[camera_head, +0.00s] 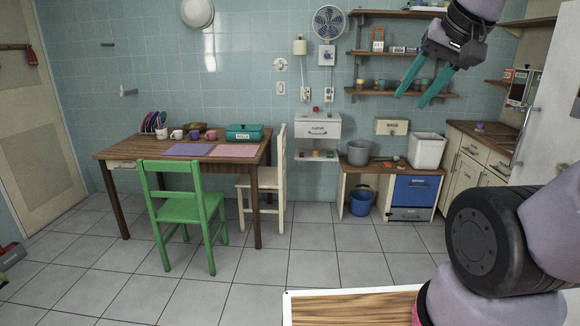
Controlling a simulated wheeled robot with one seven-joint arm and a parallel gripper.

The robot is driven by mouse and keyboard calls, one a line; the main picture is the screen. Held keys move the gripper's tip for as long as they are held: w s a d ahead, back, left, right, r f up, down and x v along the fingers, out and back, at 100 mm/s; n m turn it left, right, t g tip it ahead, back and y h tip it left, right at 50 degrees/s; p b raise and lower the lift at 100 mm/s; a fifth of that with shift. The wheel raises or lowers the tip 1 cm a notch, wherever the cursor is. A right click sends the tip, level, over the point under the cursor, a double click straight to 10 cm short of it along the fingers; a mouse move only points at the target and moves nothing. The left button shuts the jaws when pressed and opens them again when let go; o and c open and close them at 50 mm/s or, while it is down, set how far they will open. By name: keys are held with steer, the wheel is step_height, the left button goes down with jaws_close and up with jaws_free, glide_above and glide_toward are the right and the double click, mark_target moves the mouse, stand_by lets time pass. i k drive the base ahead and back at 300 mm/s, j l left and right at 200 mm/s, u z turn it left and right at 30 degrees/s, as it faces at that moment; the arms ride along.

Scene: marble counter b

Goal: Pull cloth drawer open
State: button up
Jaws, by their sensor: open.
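A white wall-mounted drawer unit (318,126) hangs on the tiled back wall, with a small dark label on its front; it looks shut. A low wooden unit at the back right has a blue drawer front (412,189) with a pale label, and a grey drawer front (409,214) below it. Both look shut. The labels are too small to read surely, so I cannot tell which is the cloth drawer. My gripper (412,99) is at the upper right, its two teal fingers apart and empty, pointing down-left, well in front of the wall shelves and away from any drawer.
A wooden table (118,150) with dishes and a green chair (185,205) stand at left; a cream chair (262,181) is beside it. A blue bucket (361,201) sits under the low unit's top. A counter (475,141) lines the right. The middle tiled floor is clear.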

mark_target(303, 129)
steer(key=i, duration=2.1)
steer(key=i+z, duration=0.1)
steer(key=i, duration=0.7)
steer(key=i+j+z, duration=0.1)
steer(key=i, duration=0.7)
steer(key=j, duration=0.1)
